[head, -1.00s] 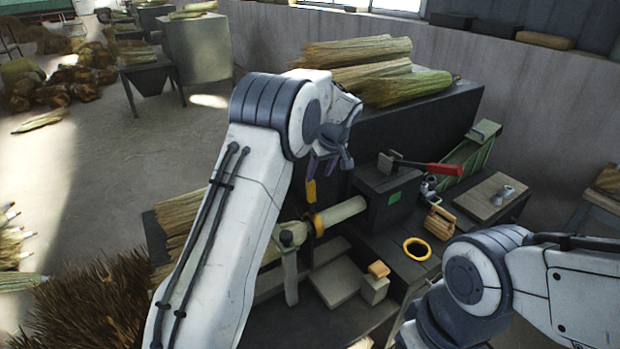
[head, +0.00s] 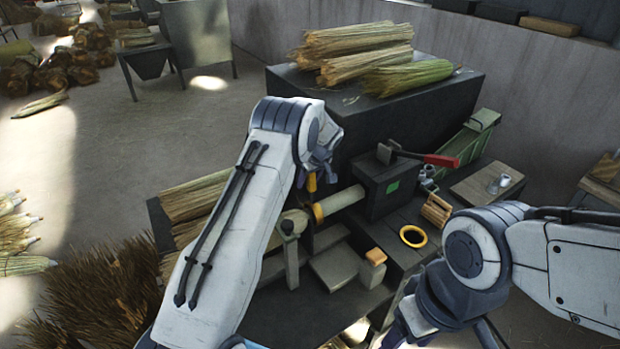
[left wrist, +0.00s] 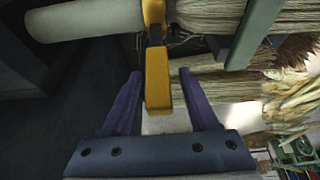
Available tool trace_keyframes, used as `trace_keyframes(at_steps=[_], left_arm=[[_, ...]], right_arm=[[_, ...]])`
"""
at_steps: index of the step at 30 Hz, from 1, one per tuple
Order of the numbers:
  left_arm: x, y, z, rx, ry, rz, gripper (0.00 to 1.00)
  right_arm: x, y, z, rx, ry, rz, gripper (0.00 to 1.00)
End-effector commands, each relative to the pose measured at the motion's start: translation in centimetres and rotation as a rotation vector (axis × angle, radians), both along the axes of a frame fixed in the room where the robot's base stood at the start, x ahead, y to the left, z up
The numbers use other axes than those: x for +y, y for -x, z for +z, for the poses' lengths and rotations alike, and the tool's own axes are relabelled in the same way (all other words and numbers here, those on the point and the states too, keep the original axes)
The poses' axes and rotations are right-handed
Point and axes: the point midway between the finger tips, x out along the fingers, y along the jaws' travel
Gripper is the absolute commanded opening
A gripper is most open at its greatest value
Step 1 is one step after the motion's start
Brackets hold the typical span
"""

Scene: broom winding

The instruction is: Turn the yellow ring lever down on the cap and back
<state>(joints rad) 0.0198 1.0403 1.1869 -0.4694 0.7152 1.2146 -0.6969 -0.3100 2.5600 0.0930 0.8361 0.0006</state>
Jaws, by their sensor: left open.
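The yellow ring (head: 318,213) sits around the pale shaft (head: 342,199), with its lever (head: 311,182) standing up from it. In the left wrist view the yellow lever (left wrist: 157,85) reaches between the two purple fingers of my left gripper (left wrist: 160,74), with a gap on each side. My left gripper (head: 306,180) is open at the lever and holds nothing. The cap cannot be told apart from the ring. My right gripper (head: 400,330) is low in the head view, mostly hidden by its own arm, so its jaws are unclear.
A loose yellow-orange ring (head: 413,236) lies on the dark bench. A dark box with a red-handled lever (head: 428,158) stands behind the shaft.

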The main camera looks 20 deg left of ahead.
Motion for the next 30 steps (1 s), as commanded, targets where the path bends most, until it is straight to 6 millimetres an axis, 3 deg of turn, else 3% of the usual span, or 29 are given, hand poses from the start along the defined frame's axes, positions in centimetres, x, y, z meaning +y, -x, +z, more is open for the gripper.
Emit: trace_keyframes(at_steps=[4,8,9,30], left_arm=[[0.0,0.0,0.01,0.0,0.0,0.0,0.56],[0.0,0.01,0.03,0.0,0.0,0.0,0.06],[0.02,0.01,0.04,0.0,0.0,0.0,0.0],[0.11,0.1,0.05,0.002,-0.001,0.002,0.0]], right_arm=[[0.0,0.0,-0.03,0.0,0.0,0.0,0.65],[0.0,0.0,-0.03,0.0,0.0,0.0,0.65],[0.0,0.0,-0.03,0.0,0.0,0.0,0.65],[0.0,0.0,-0.02,0.0,0.0,0.0,0.65]])
